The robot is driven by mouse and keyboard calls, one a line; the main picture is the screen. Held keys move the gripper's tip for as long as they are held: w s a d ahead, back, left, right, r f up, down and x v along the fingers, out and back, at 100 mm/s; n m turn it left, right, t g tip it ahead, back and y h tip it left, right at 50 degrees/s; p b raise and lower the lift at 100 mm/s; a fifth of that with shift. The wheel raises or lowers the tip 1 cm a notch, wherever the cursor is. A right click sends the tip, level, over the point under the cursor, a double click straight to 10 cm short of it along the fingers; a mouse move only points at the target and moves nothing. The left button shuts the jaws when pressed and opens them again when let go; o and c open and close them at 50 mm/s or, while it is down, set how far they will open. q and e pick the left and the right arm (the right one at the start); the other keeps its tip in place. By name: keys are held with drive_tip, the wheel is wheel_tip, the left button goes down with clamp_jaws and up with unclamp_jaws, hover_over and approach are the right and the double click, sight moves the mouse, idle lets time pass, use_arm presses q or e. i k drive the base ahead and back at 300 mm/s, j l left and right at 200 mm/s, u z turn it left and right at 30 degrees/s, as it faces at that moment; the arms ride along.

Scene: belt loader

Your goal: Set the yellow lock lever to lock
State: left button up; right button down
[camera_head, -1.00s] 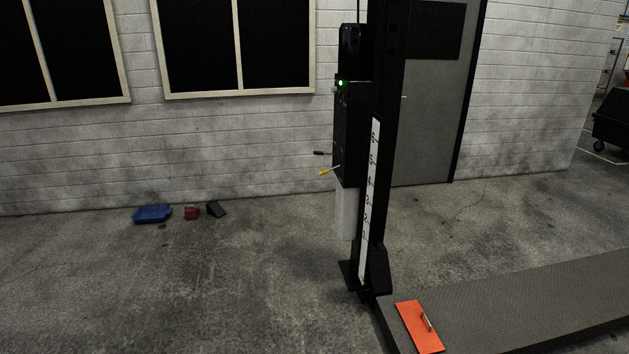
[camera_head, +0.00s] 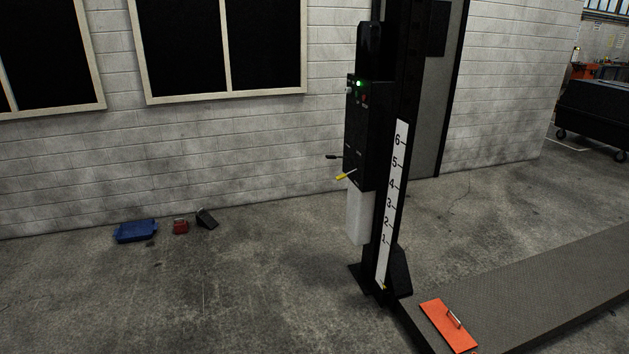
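The yellow lock lever (camera_head: 346,176) sticks out to the left from the lower part of a black control box (camera_head: 367,130) on a black post. It tilts slightly, its yellow tip a little lower than its base. A second lever with a dark handle (camera_head: 333,157) sticks out just above it. The box's front is seen at a slant and its labels are too small to read. A green light (camera_head: 359,84) glows near the top of the box. Neither of my grippers is in view.
A numbered white scale (camera_head: 391,205) runs down the post (camera_head: 412,100). A dark ramp (camera_head: 540,285) with an orange plate (camera_head: 448,326) lies at the right. A blue tray (camera_head: 136,231), a red item (camera_head: 180,226) and a dark wedge (camera_head: 206,219) lie near the wall.

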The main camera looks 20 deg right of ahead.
sight(342, 176)
drive_tip(key=i+u, duration=0.1)
drive_tip(key=i, duration=0.55)
drive_tip(key=i+l+u, duration=0.15)
drive_tip(key=i, duration=0.55)
drive_tip(key=i+l+u, duration=0.25)
drive_tip(key=i+l, duration=0.9)
drive_tip(key=l, duration=0.6)
drive_tip(key=i+l, duration=0.1)
drive_tip(key=l, duration=0.6)
drive_tip(key=u, duration=0.05)
